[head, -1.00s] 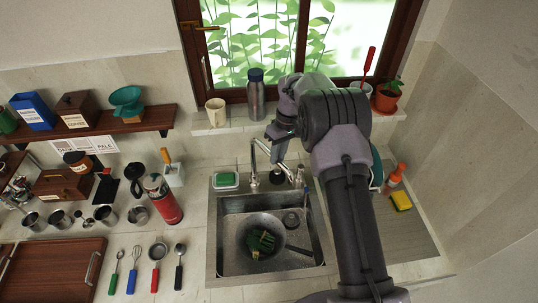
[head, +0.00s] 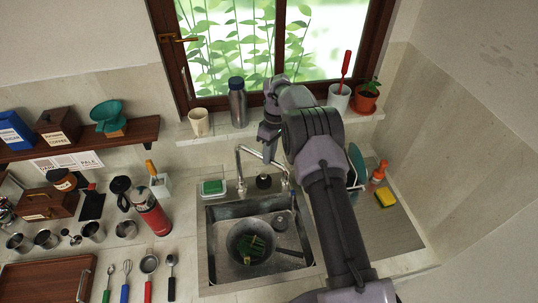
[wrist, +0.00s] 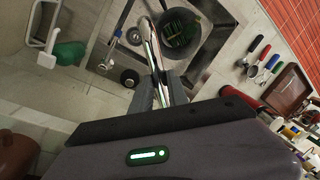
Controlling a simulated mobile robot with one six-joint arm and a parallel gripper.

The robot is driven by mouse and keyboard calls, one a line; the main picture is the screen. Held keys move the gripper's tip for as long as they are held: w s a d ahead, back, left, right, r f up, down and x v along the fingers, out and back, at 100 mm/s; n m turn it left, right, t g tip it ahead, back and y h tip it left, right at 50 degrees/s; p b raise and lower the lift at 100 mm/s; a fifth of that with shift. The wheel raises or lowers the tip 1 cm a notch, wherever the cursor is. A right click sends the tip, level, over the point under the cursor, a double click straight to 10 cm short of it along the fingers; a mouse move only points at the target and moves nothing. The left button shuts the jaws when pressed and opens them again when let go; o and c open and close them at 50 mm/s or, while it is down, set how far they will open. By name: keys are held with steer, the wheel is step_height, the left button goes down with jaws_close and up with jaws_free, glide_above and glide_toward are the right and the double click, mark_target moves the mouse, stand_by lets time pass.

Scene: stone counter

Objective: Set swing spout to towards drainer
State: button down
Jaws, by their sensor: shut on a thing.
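The chrome swing spout (head: 252,150) rises from its base behind the sink (head: 206,255) and reaches to the right, over the back of the sink. My gripper (head: 268,158) is at the spout's outer part. The wrist view shows my gripper (wrist: 163,88) with the spout (wrist: 153,52) between its two fingers, shut on it. The drainer (head: 352,183) stands right of the sink with a teal plate in it, partly hidden by my arm. It also shows at the upper left of the wrist view (wrist: 40,22).
A pan (head: 240,247) with a green thing lies in the sink. A bottle (head: 237,103), a mug (head: 199,122) and a potted plant (head: 366,98) stand on the sill.

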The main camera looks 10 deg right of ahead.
steer(key=c, duration=1.3)
jaws_free()
step_height(320, 180, up, 17)
steer(key=w+d+p, duration=0.2)
steer(key=p, duration=0.6)
steer(key=shift+w+d+r, duration=0.15)
steer(key=shift+w+d, duration=0.05)
